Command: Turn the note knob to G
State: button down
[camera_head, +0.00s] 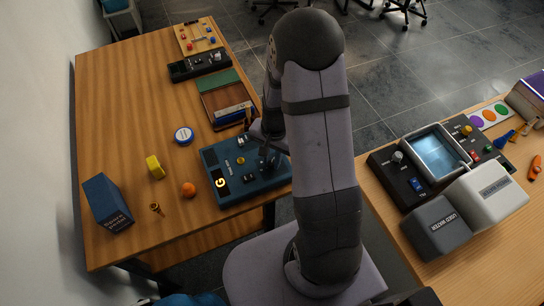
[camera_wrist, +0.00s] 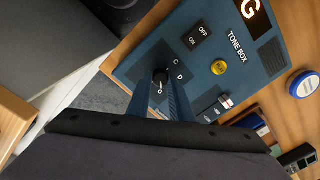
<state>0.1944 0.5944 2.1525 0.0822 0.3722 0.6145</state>
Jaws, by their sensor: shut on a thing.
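The blue tone box (camera_head: 216,160) lies near the table's right edge, and it also shows in the wrist view (camera_wrist: 270,62). Its display (camera_wrist: 252,17) shows a lit G, also legible in the head view (camera_head: 221,183). The dark note knob (camera_wrist: 161,76) is between the two blue fingers of my gripper (camera_wrist: 160,86), which are shut on it. The letters C and D show beside the knob; other letters are hidden by the fingers or too small to read.
The box also has an ON/OFF switch (camera_wrist: 198,36), a yellow button (camera_wrist: 219,68) and a slider (camera_wrist: 225,101). A blue-and-white round tin (camera_head: 183,135), a yellow block (camera_head: 154,167) and an orange ball (camera_head: 188,190) lie left of it. A wooden tray (camera_head: 203,100) is behind.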

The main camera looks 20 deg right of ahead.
aim_at(273, 163)
jog(key=shift+w+m, duration=0.1)
jog(key=shift+m, duration=0.5)
jog(key=c, duration=1.6)
grip_release()
jog(key=shift+r, duration=0.1)
jog(key=shift+s+d+r+b, duration=0.1)
jog(key=shift+r+b, duration=0.2)
jog(key=shift+r, duration=1.5)
jog(key=shift+s+r+b, duration=0.1)
jog(key=shift+r+b, duration=0.2)
jog(key=shift+r, duration=1.5)
